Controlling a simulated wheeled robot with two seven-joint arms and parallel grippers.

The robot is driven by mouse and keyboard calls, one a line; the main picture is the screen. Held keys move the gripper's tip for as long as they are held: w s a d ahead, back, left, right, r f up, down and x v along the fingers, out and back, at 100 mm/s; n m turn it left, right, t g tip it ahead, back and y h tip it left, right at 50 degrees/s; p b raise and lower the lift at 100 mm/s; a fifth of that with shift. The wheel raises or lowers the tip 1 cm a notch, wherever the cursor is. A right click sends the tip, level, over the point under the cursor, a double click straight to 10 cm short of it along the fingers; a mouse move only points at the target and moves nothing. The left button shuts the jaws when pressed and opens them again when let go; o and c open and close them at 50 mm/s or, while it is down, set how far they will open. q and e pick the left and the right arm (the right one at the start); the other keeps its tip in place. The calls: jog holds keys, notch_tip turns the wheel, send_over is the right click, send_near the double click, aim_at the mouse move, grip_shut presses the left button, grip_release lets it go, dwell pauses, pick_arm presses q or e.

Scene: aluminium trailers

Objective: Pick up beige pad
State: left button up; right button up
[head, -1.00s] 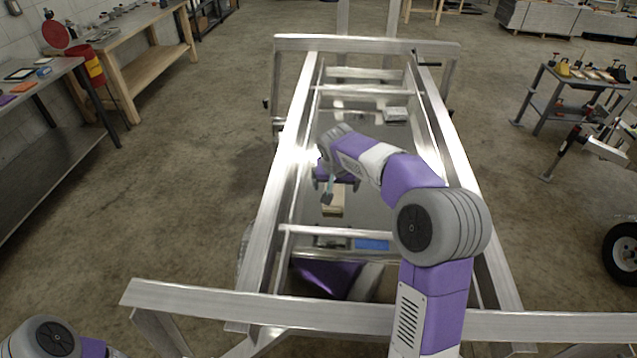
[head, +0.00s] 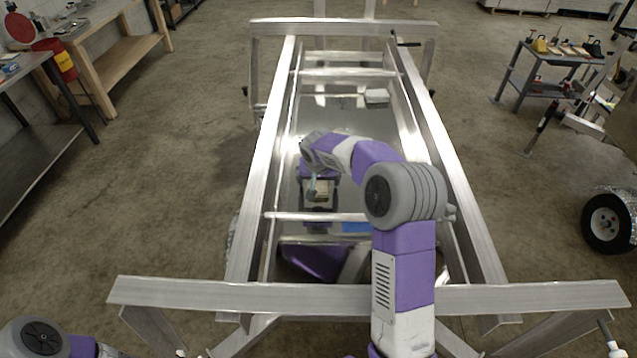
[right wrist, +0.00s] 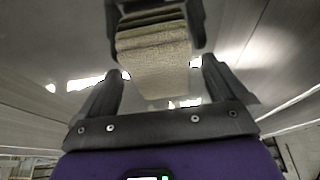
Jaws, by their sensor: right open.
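The beige pad (head: 319,190) is a small light block inside the aluminium trailer frame (head: 262,130), over its shiny floor. In the right wrist view the pad (right wrist: 155,50) shows large, with a rough woven-looking face, ahead of and between the two fingertips. My right gripper (head: 319,181) is at the pad in the head view, and its spread fingers also show in the right wrist view (right wrist: 160,78). It is open and I see no grip on the pad. Whether a finger touches the pad cannot be told. My left gripper is out of view.
Crossbars (head: 315,217) and long side rails (head: 440,150) bound the space around my right arm. A blue item (head: 355,227) lies beyond the near crossbar. A small grey block (head: 376,96) sits farther back. Workbenches stand at left, a grey cart (head: 560,60) at right.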

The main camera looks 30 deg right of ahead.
jog(key=shift+f+b, duration=0.25)
jog(key=shift+b, duration=0.15)
dwell(0.4)
jog(key=c, duration=1.1)
jog(key=shift+r+p, duration=0.35)
jog(key=shift+p, duration=0.15)
notch_tip(320, 180, up, 10)
jog(key=shift+f, duration=0.1)
